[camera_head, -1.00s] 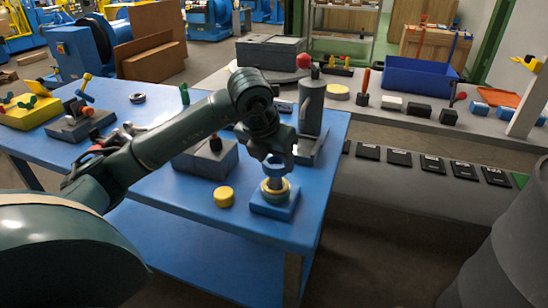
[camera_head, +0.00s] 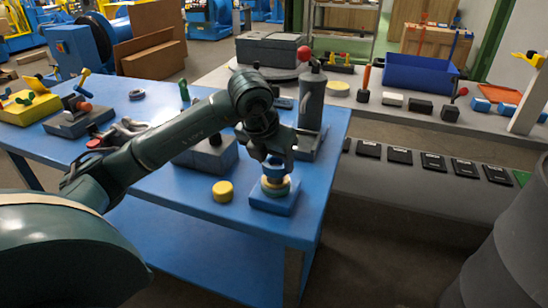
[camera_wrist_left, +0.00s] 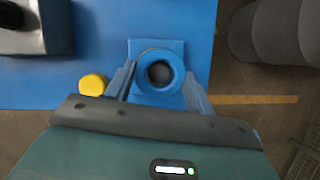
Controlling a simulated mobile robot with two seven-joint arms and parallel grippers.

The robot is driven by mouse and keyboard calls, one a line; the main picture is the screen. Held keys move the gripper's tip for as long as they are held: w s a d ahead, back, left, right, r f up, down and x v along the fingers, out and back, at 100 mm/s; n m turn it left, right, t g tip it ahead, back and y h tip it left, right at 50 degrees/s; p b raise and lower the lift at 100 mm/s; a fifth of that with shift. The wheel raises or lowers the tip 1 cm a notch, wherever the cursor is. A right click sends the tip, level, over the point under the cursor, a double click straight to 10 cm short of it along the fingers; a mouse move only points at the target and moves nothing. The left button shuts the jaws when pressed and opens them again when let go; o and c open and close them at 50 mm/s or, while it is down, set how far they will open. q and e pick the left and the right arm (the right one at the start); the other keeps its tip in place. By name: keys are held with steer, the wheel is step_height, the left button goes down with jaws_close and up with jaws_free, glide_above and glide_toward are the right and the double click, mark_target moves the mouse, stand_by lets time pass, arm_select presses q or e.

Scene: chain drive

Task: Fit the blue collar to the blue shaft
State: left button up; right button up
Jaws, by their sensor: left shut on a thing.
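My left gripper (camera_head: 275,160) points down over the blue base block (camera_head: 272,204) near the table's front right corner. It is shut on the blue collar (camera_head: 274,172), a thick ring, between its fingers. In the left wrist view the collar (camera_wrist_left: 160,88) shows from above, between the fingertips, over the blue block (camera_wrist_left: 135,46). A dark round end shows inside its hole. A yellow ring (camera_head: 275,189) sits on the block just below the collar. The blue shaft is mostly hidden by the collar and gripper; I cannot tell how far the collar is on it. My right gripper is not in view.
A yellow cap (camera_head: 223,191) stands left of the block on the blue table (camera_head: 250,226). A grey box (camera_head: 205,158) and a tall grey cylinder (camera_head: 312,100) stand behind. A grey bench with a blue bin (camera_head: 420,75) lies beyond. The table's front edge is close.

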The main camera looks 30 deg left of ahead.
mark_target(274, 170)
arm_select(q)
steer(key=shift+f+b, duration=1.2)
steer(key=shift+f, duration=0.25)
steer(key=o, duration=1.2)
steer(key=shift+c, duration=0.2)
steer(key=shift+o, duration=1)
